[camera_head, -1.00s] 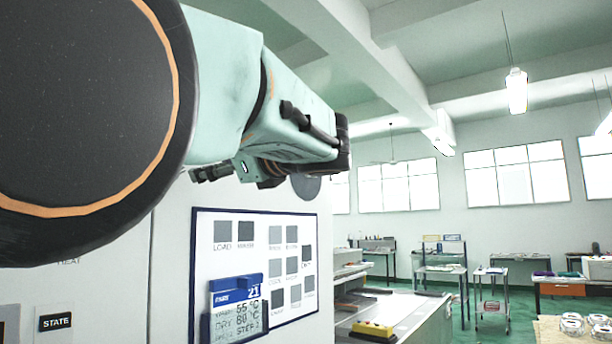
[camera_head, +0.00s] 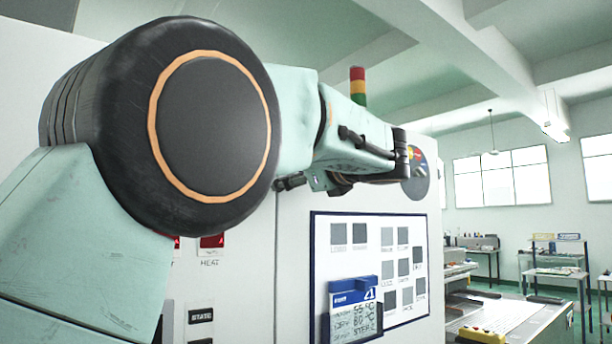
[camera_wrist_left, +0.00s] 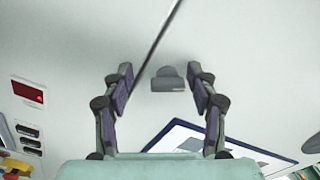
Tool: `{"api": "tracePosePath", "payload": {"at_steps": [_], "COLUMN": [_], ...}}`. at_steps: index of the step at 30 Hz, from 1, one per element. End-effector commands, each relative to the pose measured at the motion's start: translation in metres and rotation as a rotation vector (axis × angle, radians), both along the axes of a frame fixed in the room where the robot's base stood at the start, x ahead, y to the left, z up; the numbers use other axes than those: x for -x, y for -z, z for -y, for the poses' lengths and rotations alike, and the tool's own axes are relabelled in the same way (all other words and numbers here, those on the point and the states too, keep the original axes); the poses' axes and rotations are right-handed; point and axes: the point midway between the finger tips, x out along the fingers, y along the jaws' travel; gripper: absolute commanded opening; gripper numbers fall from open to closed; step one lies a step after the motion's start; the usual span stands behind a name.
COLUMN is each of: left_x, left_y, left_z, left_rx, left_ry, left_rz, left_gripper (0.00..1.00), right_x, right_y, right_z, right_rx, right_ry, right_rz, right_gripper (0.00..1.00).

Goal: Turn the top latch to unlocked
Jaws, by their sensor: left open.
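A small grey latch (camera_wrist_left: 168,78) with a rounded dark top and a flat base is on the pale cabinet front, just right of a dark door seam. My left gripper (camera_wrist_left: 160,72) is open around the line of sight to the latch, with one finger on each side of it in the left wrist view. The fingers do not appear to touch it, and its distance is hard to judge. In the head view the left gripper (camera_head: 288,183) shows only as dark finger parts beneath my arm. The latch is hidden there behind my arm. My right gripper is not in view.
The cabinet front carries a blue-framed panel (camera_head: 372,217) of grey squares with a small blue-topped display (camera_head: 354,312). A red HEAT indicator (camera_head: 212,241) is left of the seam. A red, yellow and green light (camera_head: 358,86) stands above. Benches are at the right.

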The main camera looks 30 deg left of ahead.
Motion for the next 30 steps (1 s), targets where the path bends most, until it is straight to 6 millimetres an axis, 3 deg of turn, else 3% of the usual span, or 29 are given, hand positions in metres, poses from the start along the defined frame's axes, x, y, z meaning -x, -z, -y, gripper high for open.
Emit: {"api": "tracePosePath", "payload": {"at_steps": [20, 30], "left_x": [0.0004, 0.0004], "left_y": [-0.0007, -0.0012], "left_z": [0.0002, 0.0005], "left_rx": [0.000, 0.005], "left_ry": [-0.001, 0.002], "left_rz": [0.001, 0.022], "left_gripper": [0.04, 0.04], "right_x": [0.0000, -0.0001], "right_y": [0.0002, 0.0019], "right_z": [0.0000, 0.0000], "right_rx": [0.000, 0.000], "right_ry": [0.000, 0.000], "right_rz": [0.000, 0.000], "right_gripper": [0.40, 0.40]}}
